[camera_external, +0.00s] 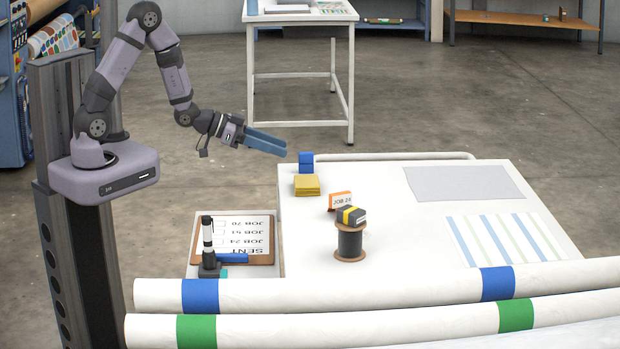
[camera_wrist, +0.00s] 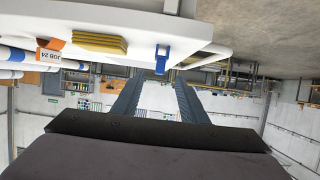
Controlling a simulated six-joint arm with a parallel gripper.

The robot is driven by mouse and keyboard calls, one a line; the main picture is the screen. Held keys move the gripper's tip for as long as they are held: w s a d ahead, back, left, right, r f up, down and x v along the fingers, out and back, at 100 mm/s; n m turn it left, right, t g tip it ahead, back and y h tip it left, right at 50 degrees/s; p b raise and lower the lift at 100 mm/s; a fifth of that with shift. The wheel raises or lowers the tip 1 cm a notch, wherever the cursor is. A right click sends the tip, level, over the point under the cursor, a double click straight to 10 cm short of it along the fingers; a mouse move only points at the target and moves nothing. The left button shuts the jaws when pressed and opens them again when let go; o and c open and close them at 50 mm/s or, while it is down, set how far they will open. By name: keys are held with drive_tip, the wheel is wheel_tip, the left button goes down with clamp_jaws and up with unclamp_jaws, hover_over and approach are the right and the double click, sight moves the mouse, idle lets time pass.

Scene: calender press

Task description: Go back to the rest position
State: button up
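My gripper (camera_external: 284,150) is raised in the air at the left of the white table (camera_external: 400,200), its blue fingers pointing right and slightly down. In the wrist view the two dark fingers of my gripper (camera_wrist: 158,86) stand apart with nothing between them, so it is open and empty. A blue object (camera_external: 306,162) stands on the table's far left edge, just right of and below the fingertips, apart from them. In the wrist view the blue object (camera_wrist: 162,60) shows beyond the fingers.
White rolls (camera_external: 400,290) cross the front. Space above is free.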

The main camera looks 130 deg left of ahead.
idle(0.4)
